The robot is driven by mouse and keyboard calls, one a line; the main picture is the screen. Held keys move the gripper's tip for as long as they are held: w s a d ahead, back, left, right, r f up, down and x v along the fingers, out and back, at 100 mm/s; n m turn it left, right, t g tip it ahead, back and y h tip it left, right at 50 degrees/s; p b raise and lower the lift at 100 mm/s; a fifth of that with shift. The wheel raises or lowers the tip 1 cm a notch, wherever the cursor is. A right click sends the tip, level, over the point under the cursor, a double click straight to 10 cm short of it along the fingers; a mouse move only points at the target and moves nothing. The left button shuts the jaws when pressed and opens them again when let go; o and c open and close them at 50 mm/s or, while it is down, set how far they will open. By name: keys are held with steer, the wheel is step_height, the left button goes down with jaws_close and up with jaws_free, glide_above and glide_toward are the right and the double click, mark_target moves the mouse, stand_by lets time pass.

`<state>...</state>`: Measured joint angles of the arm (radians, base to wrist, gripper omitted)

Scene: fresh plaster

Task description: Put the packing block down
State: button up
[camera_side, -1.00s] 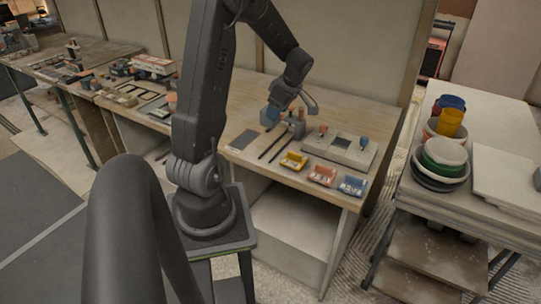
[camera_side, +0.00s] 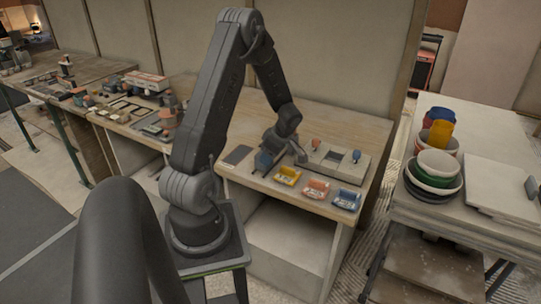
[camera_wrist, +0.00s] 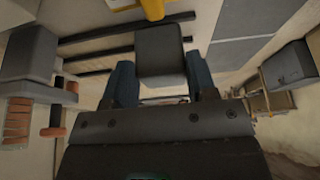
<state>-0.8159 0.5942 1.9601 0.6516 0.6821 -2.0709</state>
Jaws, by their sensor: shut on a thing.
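The packing block (camera_wrist: 160,52) shows in the wrist view as a dark grey block with rounded edges, between the two blue fingers of my gripper (camera_wrist: 161,82). My gripper is shut on it. In the side view my gripper (camera_side: 266,163) points down, low over the bench (camera_side: 253,182), between a dark flat pad (camera_side: 238,155) and the yellow tray (camera_side: 287,176). The block cannot be made out clearly there. I cannot tell whether its underside touches the bench.
Dark bars (camera_wrist: 97,38) lie just beyond the block. An orange tray (camera_side: 316,189) and a blue tray (camera_side: 346,200) line the bench's front edge. A grey board (camera_side: 330,166) with upright knobs stands to the right. Stacked bowls (camera_side: 437,170) sit on a separate table.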

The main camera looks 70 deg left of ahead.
steer(key=o, duration=0.9)
steer(key=shift+f, duration=0.1)
steer(key=w+d+r+m+t, duration=0.1)
steer(key=w+d+r+m, duration=0.2)
steer(key=d+r, duration=0.45)
steer(key=w+d+r+m+t, duration=0.1)
steer(key=w+d+r+m, duration=0.2)
steer(key=r, duration=0.7)
steer(key=s+d+r+m+t+h, duration=0.1)
steer(key=s+d+r+m+t, duration=0.1)
steer(key=d+m, duration=0.5)
steer(key=s+d+r+m+t+h, duration=0.1)
steer(key=s+d+r+m+t, duration=0.1)
steer(key=d+m, duration=0.5)
steer(key=s+d+r+m+t+h, duration=0.1)
steer(key=s+d+m, duration=0.4)
steer(key=d, duration=0.5)
steer(key=shift+s+r+m+t, duration=0.2)
steer(key=shift+r+m+t, duration=0.3)
steer(key=shift+r, duration=0.15)
steer(key=shift+s+r+m+t, duration=0.2)
steer(key=shift+r+m+t, duration=0.25)
steer(key=shift+r, duration=0.2)
